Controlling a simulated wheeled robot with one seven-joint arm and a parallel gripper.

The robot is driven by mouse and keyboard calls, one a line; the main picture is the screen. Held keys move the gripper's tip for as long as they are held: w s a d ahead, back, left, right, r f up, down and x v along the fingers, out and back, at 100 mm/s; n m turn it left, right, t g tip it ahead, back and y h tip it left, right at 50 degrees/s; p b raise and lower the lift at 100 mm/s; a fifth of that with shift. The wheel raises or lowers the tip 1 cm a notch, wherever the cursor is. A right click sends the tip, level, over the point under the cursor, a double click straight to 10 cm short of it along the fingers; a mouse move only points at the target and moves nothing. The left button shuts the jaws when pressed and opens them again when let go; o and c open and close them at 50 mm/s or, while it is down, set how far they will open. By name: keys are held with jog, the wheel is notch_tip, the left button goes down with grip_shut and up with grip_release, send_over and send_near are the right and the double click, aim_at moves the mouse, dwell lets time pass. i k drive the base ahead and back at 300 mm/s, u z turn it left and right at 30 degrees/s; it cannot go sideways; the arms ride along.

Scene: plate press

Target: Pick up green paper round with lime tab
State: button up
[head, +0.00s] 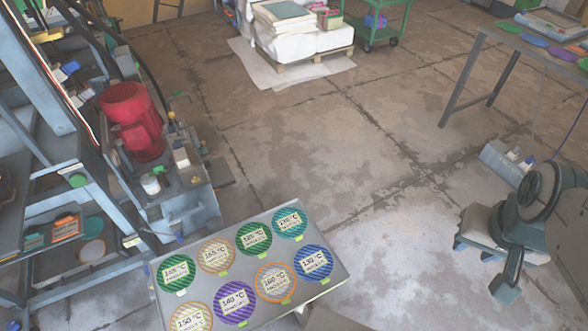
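Two green striped paper rounds lie on a grey tabletop (335,283) at the bottom centre. One green round with a lime tab (254,238) is in the back row, between a tan round and a teal round; its lime tab shows at its lower edge. The other green round (176,272) is at the left end, and its tab looks whitish. Both carry pale temperature labels. My arm is at the right edge, well away from the rounds. What looks like my gripper (505,289) is at its lower end; its fingers are not clear.
Tan, teal, purple, orange and blue rounds (314,263) share the tabletop close together. A machine with a red motor (132,122) and a rack stand at left. A pallet (298,65) and green cart (382,25) are behind. A table (520,45) stands upper right. The middle floor is clear.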

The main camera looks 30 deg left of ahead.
aim_at(252, 238)
jog(key=i, duration=2.25)
jog(key=u, duration=4.15)
jog(key=i, duration=0.5)
jog(key=u, duration=0.05)
